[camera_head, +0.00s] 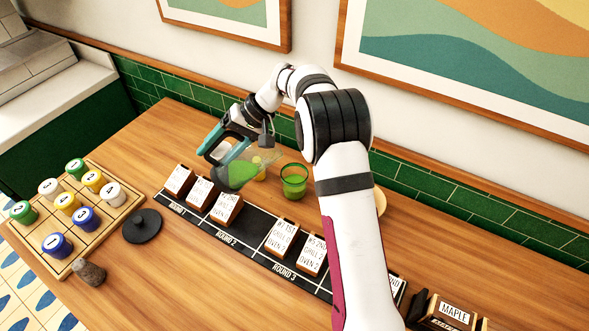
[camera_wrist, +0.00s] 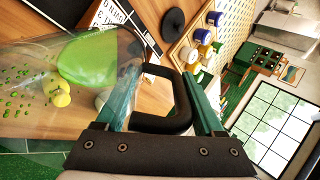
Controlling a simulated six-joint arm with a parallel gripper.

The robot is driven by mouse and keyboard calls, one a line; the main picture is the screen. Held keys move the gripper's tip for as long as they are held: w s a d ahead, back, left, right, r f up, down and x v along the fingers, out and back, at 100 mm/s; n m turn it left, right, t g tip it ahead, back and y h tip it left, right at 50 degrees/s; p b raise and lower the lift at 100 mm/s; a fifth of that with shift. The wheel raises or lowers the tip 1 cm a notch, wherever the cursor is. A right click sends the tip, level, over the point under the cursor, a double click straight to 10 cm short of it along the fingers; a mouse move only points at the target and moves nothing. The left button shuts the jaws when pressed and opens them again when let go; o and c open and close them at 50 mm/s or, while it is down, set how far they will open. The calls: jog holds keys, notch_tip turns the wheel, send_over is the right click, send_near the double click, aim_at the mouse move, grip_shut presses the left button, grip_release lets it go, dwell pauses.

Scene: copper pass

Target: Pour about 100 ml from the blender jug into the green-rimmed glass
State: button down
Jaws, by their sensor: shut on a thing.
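My gripper (camera_head: 222,137) is shut on the dark handle (camera_wrist: 183,105) of the blender jug; its teal fingers (camera_wrist: 160,85) show in the wrist view. The clear jug (camera_head: 246,166) is held tilted above the table, its open end towards the right. Green liquid (camera_head: 236,176) lies along its lower side, also seen in the wrist view (camera_wrist: 88,60). The green-rimmed glass (camera_head: 294,182) stands upright just right of the jug's open end, with green in its lower part. I cannot make out a falling stream. Small green drops (camera_wrist: 18,85) show at the jug's wall.
A black strip (camera_head: 255,238) with several label cards runs in front of the glass. Left are a round black lid (camera_head: 142,226) and a wooden rack (camera_head: 47,262) of numbered pots. A yellow item (camera_wrist: 57,92) shows through the jug. My arm hides part of the right side.

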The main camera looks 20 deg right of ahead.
jog(key=shift+a+r+h, duration=0.5)
jog(key=shift+a+h, duration=0.05)
jog(key=shift+h, duration=0.15)
jog(key=a+f+h+p, duration=0.1)
jog(key=a+f+h, duration=0.3)
jog(key=h, duration=0.3)
jog(key=shift+w+f+g+h+p, duration=0.2)
jog(key=shift+f+g+h+p, duration=0.1)
jog(key=shift+f+h+p, duration=0.15)
dwell(0.5)
